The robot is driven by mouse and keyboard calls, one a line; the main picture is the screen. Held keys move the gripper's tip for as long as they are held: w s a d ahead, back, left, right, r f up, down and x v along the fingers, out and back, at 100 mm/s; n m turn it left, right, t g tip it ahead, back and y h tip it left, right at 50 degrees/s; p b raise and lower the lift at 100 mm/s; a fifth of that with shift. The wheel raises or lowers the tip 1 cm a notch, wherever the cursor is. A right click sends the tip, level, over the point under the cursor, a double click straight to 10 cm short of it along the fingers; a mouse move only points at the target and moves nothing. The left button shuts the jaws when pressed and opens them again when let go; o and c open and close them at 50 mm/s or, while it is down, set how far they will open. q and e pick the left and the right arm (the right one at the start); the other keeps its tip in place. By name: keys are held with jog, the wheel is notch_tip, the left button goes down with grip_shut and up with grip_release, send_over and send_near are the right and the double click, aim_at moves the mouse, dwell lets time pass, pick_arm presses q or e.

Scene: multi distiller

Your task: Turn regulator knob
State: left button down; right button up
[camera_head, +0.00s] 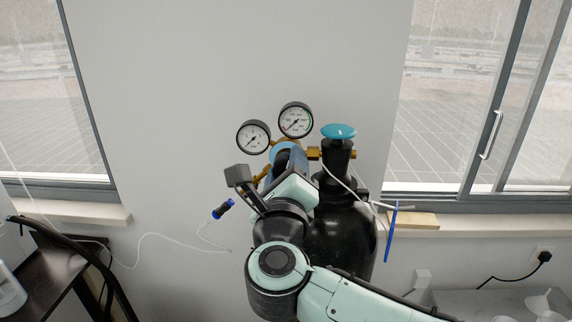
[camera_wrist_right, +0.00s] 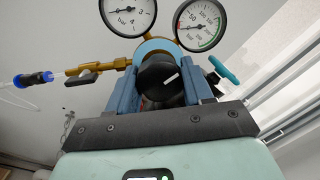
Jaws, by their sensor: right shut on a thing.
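The black regulator knob (camera_wrist_right: 157,81), with a white mark on its face, sits below the two gauges in the right wrist view. My right gripper (camera_wrist_right: 160,88) has its blue fingers on both sides of the knob and is shut on it. In the head view my right gripper (camera_head: 285,158) reaches the regulator from below, and its own body hides the knob. The regulator's left gauge (camera_head: 253,137) and right gauge (camera_head: 296,120) stand above the gripper. My left gripper is in neither view.
A black gas cylinder (camera_head: 342,232) with a teal valve wheel (camera_head: 338,132) stands right behind my arm. A blue-and-black hose fitting (camera_head: 222,209) with a thin white line is at the left. Windows and sills flank the wall. A black-edged bench (camera_head: 45,262) is at lower left.

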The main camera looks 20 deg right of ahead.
jog(key=shift+f+n+p, duration=0.1)
jog(key=shift+n+p, duration=0.2)
jog(key=shift+n, duration=0.6)
jog(key=o, duration=1)
jog(key=shift+s, duration=0.1)
jog(key=b+v, duration=0.2)
jog(key=v, duration=1.1)
jog(key=shift+s, duration=0.15)
